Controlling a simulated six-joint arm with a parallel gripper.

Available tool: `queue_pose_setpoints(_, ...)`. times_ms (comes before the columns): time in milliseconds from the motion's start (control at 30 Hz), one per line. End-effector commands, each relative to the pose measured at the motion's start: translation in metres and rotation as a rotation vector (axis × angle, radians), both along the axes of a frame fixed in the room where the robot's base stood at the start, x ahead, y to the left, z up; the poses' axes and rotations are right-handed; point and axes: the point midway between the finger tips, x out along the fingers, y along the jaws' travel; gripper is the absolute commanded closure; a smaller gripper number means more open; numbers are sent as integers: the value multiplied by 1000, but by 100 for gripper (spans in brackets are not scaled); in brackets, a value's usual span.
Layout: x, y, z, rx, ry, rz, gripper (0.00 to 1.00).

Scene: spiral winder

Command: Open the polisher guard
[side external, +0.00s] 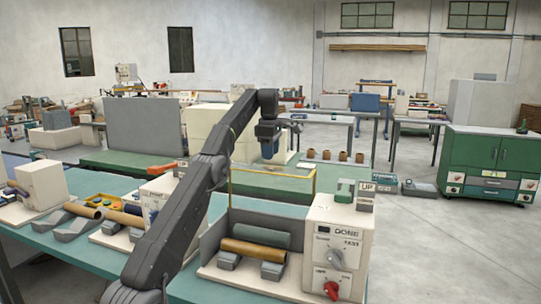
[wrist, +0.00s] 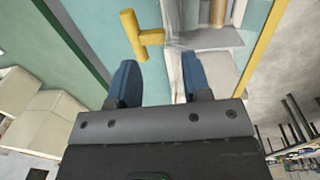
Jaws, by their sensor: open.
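The polisher appears to be the cream machine (side external: 335,250) with a "DONE" panel and a red knob at the front right in the side view. A thin yellow frame (side external: 272,172), which looks like its guard, stands over its grey bed, where rollers lie. My gripper (side external: 270,152) points down above and behind this frame, apart from it. In the wrist view my gripper (wrist: 157,80) has its two blue fingers wide apart with nothing between them. A yellow bar with a short stub (wrist: 150,36) lies beyond the fingertips; I cannot tell whether it belongs to the guard.
Other machines stand on the teal bench at left, including a cream unit (side external: 40,185) beside a brown tube (side external: 83,210). A green bench (side external: 130,163) lies behind. A green cabinet (side external: 486,165) stands at right. Floor right of the bench is clear.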

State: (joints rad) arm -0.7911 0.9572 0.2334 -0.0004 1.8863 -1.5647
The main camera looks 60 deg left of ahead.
Motion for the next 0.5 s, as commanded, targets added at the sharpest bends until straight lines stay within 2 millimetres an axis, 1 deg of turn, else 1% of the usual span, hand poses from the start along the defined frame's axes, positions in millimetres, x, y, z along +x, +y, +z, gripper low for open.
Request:
queue_pose_setpoints(300,-24,8,17,1,-1,2,56)
queue_pose_setpoints(500,-60,20,39,3,-2,5,56)
